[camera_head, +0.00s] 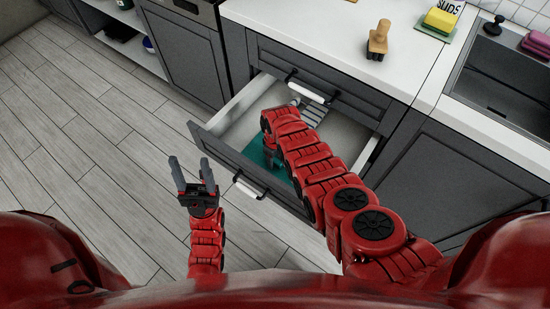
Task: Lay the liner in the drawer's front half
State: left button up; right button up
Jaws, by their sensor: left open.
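The drawer (232,168) is pulled open below the counter. The teal liner (256,153) shows in its front part, near the front panel; my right arm hides much of it, so I cannot tell how flat or straight it lies. My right arm reaches into the drawer. My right gripper (272,148) points down at the liner, and its fingers are mostly hidden, so I cannot tell whether they touch or hold it. My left gripper (189,163) is open and empty, over the floor to the left of the drawer's front.
A grey striped item (309,114) lies toward the drawer's back. On the white counter (330,32) stand a wooden-looking object (378,40) and a yellow sponge (440,19); a sink (505,80) is at the right. The floor at the left is clear.

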jog(key=shift+r+p, duration=1)
jog(key=shift+r, duration=0.6)
notch_tip(320, 180, up, 9)
jog(key=shift+b, duration=0.35)
